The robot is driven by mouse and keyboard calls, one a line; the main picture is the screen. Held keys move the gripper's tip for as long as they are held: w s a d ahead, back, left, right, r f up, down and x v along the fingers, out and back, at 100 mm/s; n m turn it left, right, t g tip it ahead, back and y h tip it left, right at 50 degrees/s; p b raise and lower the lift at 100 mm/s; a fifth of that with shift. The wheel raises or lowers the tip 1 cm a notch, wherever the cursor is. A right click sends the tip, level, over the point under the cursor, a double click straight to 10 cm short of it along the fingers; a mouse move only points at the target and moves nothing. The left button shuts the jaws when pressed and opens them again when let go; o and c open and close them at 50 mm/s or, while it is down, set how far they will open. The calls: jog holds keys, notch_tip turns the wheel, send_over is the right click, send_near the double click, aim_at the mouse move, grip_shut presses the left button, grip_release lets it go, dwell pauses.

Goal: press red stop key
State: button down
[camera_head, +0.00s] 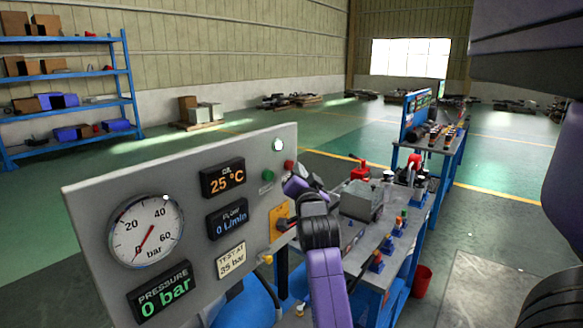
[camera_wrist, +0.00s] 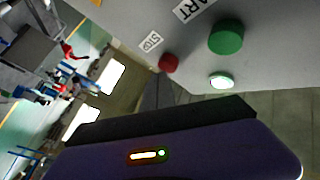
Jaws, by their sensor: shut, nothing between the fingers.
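The red stop key (camera_head: 289,167) is a small round button near the right edge of the grey panel (camera_head: 85,215). In the wrist view the red stop key (camera_wrist: 169,63) sits beside a white STOP label (camera_wrist: 151,41). A larger green start button (camera_wrist: 226,37) and a lit whitish-green lamp (camera_wrist: 221,82) are near it. My gripper (camera_head: 295,186) is shut and empty, at the panel's right side just below the red key in the head view. I cannot tell whether it touches the panel. Its purple body fills the bottom of the wrist view.
The panel carries a round gauge (camera_head: 146,230) and displays reading 25 °C, 0 L/min and 0 bar. An orange plate with a dark handle (camera_head: 281,222) lies close below my gripper. A cluttered workbench (camera_head: 345,222) stands behind, right of the panel. Blue shelves (camera_head: 128,75) are far left.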

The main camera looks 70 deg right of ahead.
jog(key=shift+w+d, duration=0.15)
jog(key=shift+w, duration=0.35)
dwell(0.5)
jog(key=shift+s, duration=0.15)
jog(key=shift+s+a, duration=0.3)
jog(key=shift+s, duration=0.45)
jog(key=shift+s+a+p, duration=0.2)
jog(key=shift+s+a, duration=0.05)
jog(key=shift+s, duration=0.55)
jog(key=shift+s+a+p, duration=0.2)
jog(key=shift+s+a, duration=0.05)
jog(key=shift+s, duration=0.55)
jog(key=shift+s+a+p, duration=0.2)
jog(key=shift+s+a, duration=0.05)
jog(key=shift+s, duration=0.55)
